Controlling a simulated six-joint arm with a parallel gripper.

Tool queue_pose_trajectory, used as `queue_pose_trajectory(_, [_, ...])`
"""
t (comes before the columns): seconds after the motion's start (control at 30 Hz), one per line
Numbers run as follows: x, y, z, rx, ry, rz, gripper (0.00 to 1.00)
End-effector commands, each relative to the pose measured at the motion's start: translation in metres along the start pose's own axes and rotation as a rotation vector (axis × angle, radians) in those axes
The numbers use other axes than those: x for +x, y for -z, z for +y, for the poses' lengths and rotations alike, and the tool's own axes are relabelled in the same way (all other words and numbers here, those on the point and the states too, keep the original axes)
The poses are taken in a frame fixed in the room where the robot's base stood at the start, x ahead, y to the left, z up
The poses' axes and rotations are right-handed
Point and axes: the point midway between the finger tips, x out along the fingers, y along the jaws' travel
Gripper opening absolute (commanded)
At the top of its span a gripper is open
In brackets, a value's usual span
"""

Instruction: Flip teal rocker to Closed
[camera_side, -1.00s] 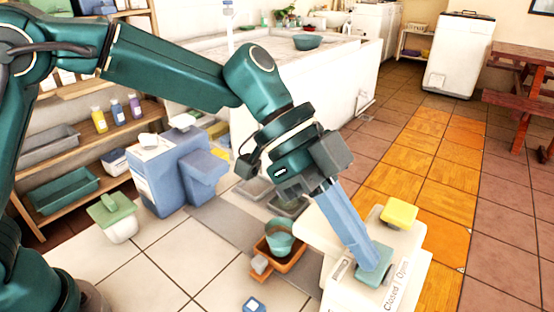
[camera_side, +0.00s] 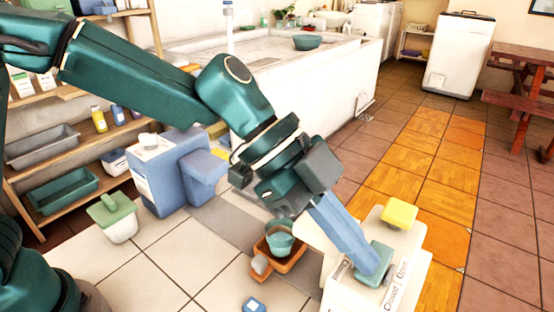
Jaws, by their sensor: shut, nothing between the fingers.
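The teal rocker (camera_side: 374,263) sits on top of a white box (camera_side: 408,278), beside printed words "Closed" and "Open" on the box's front edge.
A yellow block (camera_side: 399,213) stands on the same white box, behind the rocker. An orange tray (camera_side: 290,262) with a teal cup (camera_side: 279,240) sits to the left. A blue-grey container (camera_side: 170,178) and a green-lidded jar (camera_side: 114,217) stand farther left. Open tiled floor lies at the right.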

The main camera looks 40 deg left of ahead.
Motion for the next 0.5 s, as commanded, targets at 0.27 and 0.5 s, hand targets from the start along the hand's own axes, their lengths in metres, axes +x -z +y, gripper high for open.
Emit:
queue_pose_trajectory(0.27, [0.005, -0.009, -0.011, -0.006, -0.006, -0.022, 0.0])
queue_pose_trajectory(0.5, [-0.005, 0.002, -0.01, -0.002, -0.006, -0.014, 0.0])
